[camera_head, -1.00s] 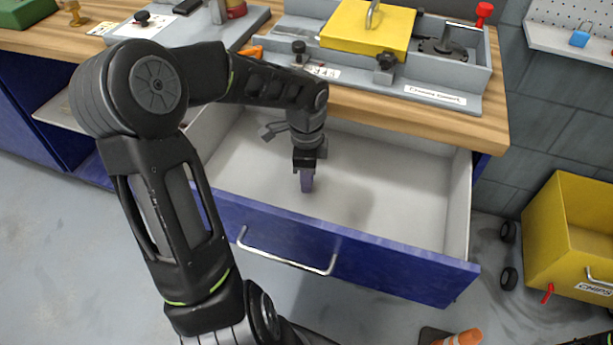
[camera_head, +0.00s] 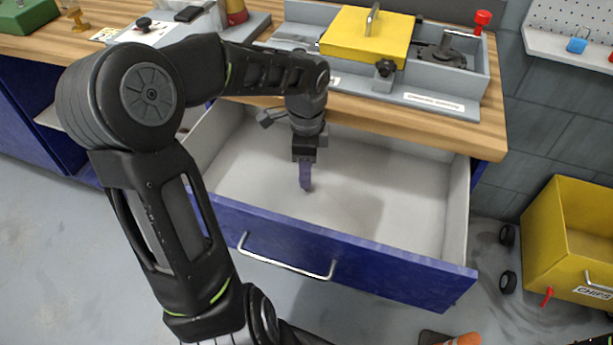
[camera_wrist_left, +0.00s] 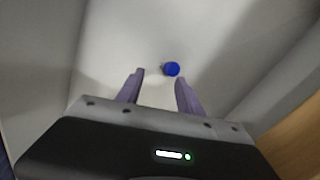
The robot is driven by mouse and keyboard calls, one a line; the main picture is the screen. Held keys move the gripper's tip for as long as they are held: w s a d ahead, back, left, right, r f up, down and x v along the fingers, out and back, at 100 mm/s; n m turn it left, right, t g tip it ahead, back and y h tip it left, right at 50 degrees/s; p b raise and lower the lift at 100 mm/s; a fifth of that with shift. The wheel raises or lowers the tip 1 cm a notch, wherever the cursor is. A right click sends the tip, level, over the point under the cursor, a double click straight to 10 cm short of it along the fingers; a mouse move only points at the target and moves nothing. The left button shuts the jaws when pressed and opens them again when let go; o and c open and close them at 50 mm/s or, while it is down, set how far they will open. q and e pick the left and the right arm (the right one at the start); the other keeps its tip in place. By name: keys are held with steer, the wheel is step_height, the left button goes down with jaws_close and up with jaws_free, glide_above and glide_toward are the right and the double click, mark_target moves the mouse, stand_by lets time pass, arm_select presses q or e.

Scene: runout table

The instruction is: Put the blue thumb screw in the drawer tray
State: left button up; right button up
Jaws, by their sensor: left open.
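The blue thumb screw (camera_wrist_left: 171,69) lies on the pale floor of the open drawer in the left wrist view, just beyond my fingertips and between their lines. It cannot be made out in the head view. The drawer tray (camera_head: 390,195) is pulled out below the bench top. My left gripper (camera_head: 306,188) points down inside the drawer, near its front panel. In the left wrist view the two purple fingers of my left gripper (camera_wrist_left: 159,80) are apart, with nothing between them. My right gripper is not in view.
The blue drawer front (camera_head: 350,260) with its metal handle stands close to my left gripper. Above the drawer is the wooden bench top (camera_head: 470,125) with a grey fixture and yellow block (camera_head: 365,38). A yellow bin (camera_head: 570,235) stands on the floor at right.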

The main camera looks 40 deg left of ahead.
arm_select(q)
step_height(320, 180, up, 7)
steer(key=shift+p, duration=0.35)
steer(key=shift+f, duration=0.1)
stand_by(0.3)
